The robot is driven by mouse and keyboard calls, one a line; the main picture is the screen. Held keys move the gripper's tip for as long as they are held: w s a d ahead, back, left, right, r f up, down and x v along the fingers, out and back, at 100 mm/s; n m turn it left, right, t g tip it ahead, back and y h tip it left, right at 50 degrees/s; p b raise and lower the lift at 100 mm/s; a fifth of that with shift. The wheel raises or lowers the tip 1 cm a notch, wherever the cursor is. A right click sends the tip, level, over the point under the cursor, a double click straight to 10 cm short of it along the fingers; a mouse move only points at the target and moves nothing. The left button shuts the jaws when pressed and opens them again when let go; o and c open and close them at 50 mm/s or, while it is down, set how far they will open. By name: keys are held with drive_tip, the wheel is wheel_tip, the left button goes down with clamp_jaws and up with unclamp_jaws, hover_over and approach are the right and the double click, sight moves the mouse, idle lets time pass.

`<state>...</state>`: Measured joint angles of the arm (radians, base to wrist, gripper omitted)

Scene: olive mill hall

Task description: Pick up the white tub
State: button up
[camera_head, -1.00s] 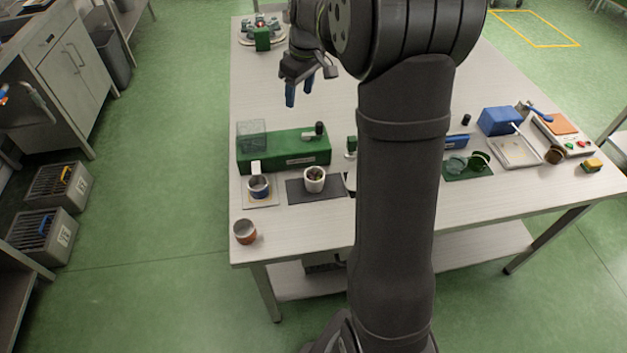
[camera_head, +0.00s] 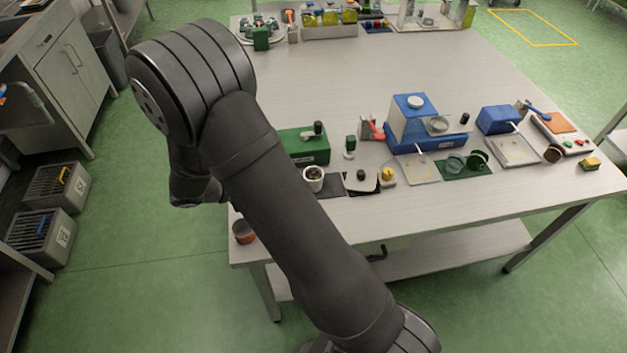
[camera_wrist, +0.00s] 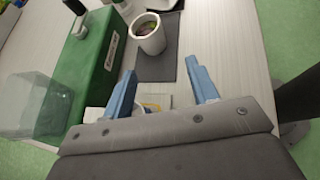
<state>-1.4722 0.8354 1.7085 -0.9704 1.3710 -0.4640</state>
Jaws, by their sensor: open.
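The white tub (camera_head: 314,178) stands upright on a dark mat near the table's front edge, with dark and greenish contents inside. In the wrist view the tub (camera_wrist: 148,36) is ahead of the fingers, at the top middle. My gripper (camera_wrist: 162,88) has two blue fingers set wide apart with nothing held between them. It is on the near side of the tub, apart from it, over the table's front left part. In the head view my arm hides the fingers.
A green block (camera_wrist: 97,67) and a clear box (camera_wrist: 37,105) lie left of the tub in the wrist view. A reddish-brown cup (camera_head: 243,231) stands at the table's front left corner. A white-topped item (camera_head: 361,180) sits right of the tub. The table's middle is bare.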

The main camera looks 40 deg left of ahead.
sight(313, 174)
drive_tip(key=shift+s+a+f+n+t+y, duration=0.15)
drive_tip(key=shift+s+n+t+y, duration=0.1)
drive_tip(key=shift+s+n+t, duration=0.15)
drive_tip(key=shift+s+a+f+n+t+y, duration=0.1)
drive_tip(key=shift+s+n+t+y, duration=0.2)
drive_tip(key=shift+n+t, duration=0.1)
drive_tip(key=x, duration=1.7)
drive_tip(key=shift+w, duration=0.2)
drive_tip(key=shift+c, duration=0.2)
drive_tip(key=c, duration=0.6)
